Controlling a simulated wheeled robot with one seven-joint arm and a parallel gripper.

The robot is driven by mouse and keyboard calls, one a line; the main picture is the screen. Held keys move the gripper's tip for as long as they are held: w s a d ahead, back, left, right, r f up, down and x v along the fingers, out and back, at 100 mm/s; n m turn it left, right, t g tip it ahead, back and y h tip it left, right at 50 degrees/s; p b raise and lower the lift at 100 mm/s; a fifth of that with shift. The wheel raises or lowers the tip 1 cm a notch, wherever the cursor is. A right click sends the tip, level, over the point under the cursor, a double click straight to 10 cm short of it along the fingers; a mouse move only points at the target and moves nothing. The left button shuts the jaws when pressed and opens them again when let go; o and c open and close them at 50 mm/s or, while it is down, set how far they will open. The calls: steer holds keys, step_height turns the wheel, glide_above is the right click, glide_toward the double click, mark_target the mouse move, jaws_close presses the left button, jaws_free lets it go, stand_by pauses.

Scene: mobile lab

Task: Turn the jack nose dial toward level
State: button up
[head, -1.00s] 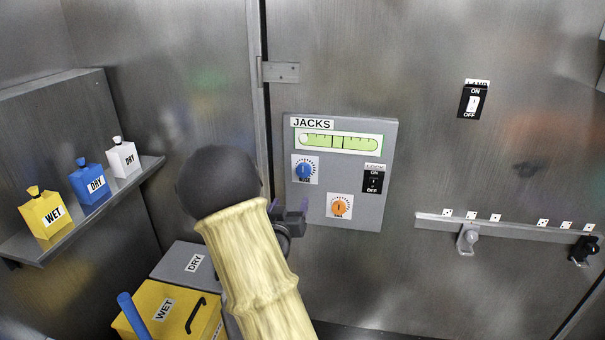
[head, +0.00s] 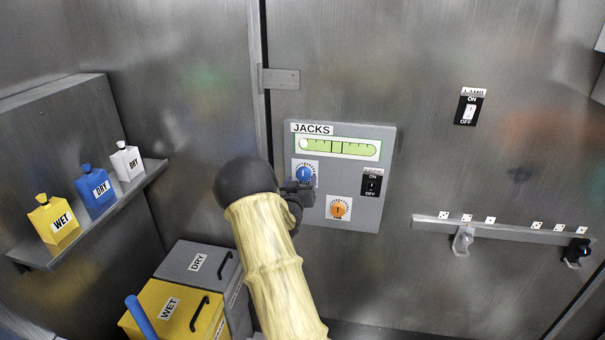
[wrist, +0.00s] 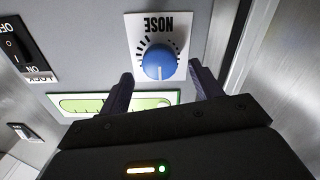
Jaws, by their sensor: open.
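The blue nose dial (head: 304,173) is on the grey JACKS panel (head: 385,145), left of the middle. Above it is the green level vial (head: 345,147), its pale bubble (head: 303,144) at the far left end. In the wrist view, the image is upside down and the blue dial (wrist: 159,62) shows a white pointer mark under the label NOSE. My gripper (wrist: 161,72) is open, with one finger on each side of the dial and visible gaps. In the head view my gripper (head: 300,190) is at the dial's lower edge, partly hiding it. I cannot tell whether it touches.
An orange dial (head: 338,208) and a black LOCK switch (head: 372,184) share the panel. A LAMP switch (head: 468,108) and a rail (head: 510,231) are on the wall at right. Grey (head: 190,265) and yellow (head: 160,300) boxes stand low at left, below a shelf of bottles.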

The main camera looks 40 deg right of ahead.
mark_target(303, 176)
steer(key=shift+p+x, duration=0.4)
steer(key=shift+x, duration=1.3)
steer(key=c, duration=1)
